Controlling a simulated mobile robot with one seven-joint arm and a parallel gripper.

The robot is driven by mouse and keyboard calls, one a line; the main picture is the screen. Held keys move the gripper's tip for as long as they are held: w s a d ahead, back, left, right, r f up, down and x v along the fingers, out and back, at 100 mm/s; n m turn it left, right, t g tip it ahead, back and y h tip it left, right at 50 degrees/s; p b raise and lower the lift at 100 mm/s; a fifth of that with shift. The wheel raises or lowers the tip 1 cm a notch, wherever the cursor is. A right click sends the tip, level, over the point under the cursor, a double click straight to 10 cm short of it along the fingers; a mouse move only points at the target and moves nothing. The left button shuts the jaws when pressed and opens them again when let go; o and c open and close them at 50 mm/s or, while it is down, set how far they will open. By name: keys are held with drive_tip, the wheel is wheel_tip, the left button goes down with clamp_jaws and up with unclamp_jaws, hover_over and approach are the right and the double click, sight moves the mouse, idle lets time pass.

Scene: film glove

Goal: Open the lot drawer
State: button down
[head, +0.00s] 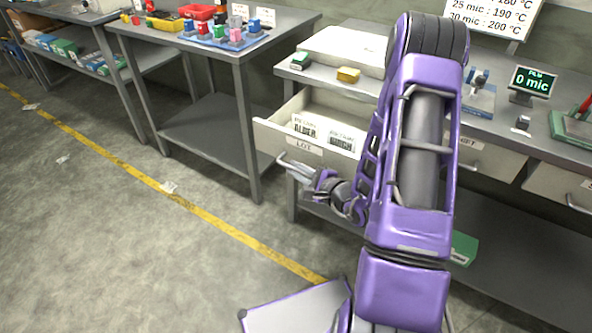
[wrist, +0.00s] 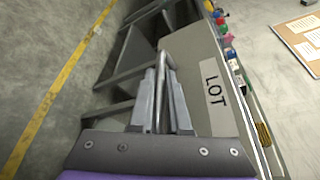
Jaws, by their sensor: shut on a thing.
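The lot drawer (head: 303,150) stands pulled out of the bench at the centre of the head view, with a "LOT" label on its front. Two white cards with dark printing stand inside it. In the wrist view the drawer front (wrist: 195,62) carries the same label. My gripper (head: 284,162) is at the drawer's front, at its left part. In the wrist view my gripper (wrist: 160,75) has its two fingers closed around the metal bar handle (wrist: 163,58). My arm hides the right side of the drawer in the head view.
A second bench (head: 240,50) with coloured parts stands to the left. Other drawers (head: 560,185) to the right look shut. The floor in front is open.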

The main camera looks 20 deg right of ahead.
idle(0.3)
drive_tip(key=c, duration=0.9)
unclamp_jaws()
drive_tip(key=v, duration=1.7)
drive_tip(key=shift+s+r+p, duration=0.1)
drive_tip(key=shift+s+p, duration=0.1)
drive_tip(key=shift+p, duration=0.1)
drive_tip(key=shift+a, duration=0.1)
